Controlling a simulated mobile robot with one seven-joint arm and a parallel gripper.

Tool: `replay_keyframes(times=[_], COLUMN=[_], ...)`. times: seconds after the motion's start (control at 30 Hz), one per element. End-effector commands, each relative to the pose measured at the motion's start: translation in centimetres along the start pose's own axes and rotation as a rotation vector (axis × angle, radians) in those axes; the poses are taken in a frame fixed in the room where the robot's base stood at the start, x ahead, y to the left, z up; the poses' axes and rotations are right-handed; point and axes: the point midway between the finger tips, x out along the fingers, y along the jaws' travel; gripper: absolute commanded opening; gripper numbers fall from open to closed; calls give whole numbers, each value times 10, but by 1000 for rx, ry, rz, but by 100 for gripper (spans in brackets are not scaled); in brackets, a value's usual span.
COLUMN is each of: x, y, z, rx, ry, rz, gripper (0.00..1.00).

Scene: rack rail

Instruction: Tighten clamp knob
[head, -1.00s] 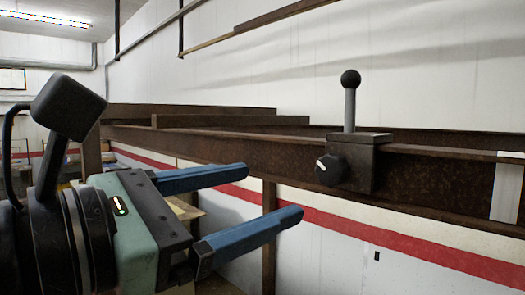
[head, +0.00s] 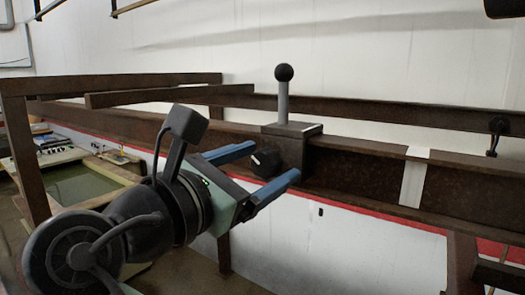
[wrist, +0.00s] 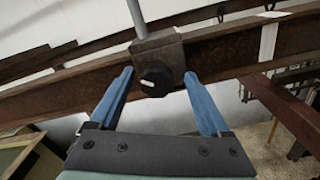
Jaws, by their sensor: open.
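The clamp knob (head: 266,162) is black and round with a white mark, on the front face of a dark clamp block (head: 308,152) seated on the rusty rail (head: 350,173). A grey lever with a black ball (head: 284,73) stands upright on the block. My gripper (head: 275,163) is open, its two blue fingers pointing at the block with the knob between them in this view. In the wrist view the knob (wrist: 156,80) sits ahead, between the fingertips (wrist: 158,75), with gaps on both sides. I cannot tell whether a finger touches the block.
A white band (head: 413,178) wraps the rail right of the clamp. Rusty posts and beams (head: 25,150) stand at the left, with a table of equipment (head: 60,150) behind. Space below the rail is open.

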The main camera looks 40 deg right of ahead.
Motion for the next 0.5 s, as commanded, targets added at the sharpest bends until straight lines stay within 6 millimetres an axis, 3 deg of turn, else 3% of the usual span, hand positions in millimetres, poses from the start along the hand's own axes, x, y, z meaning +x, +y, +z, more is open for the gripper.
replay_keyframes(times=[0.3,0.5], x=[3,2], y=[0,0], z=[-1,0], rx=[0,0], ry=[0,0], rz=[0,0], gripper=[79,43])
